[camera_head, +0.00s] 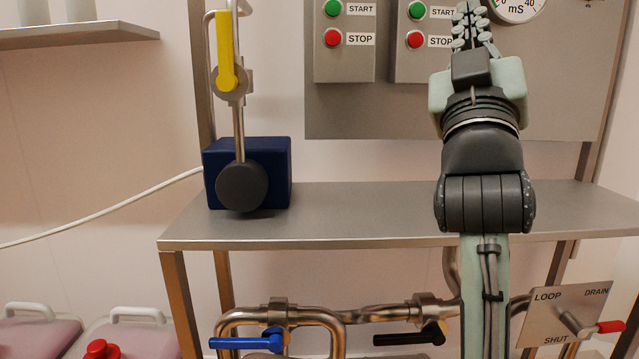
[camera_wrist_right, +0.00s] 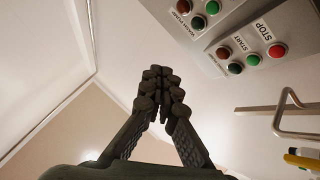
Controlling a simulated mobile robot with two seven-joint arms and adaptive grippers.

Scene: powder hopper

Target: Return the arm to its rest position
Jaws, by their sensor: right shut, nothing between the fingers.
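My right arm rises through the right half of the head view, in front of the steel shelf. Its gripper (camera_head: 468,12) points up at the top edge, in front of the control panel and just left of the round gauge. The right wrist view shows the same gripper (camera_wrist_right: 157,78) with its two dark fingers together at the tips and nothing between them. Part of the gripper is cut off by the top of the head view. My left gripper is not in view.
The steel shelf (camera_head: 350,218) carries a dark blue pump (camera_head: 275,170) with a yellow-handled valve (camera_head: 225,55) above. Start and stop buttons sit on two boxes (camera_head: 345,60). Pipes with a blue handle (camera_head: 240,342), a black handle (camera_head: 405,338) and a red-tipped lever (camera_head: 608,327) lie below.

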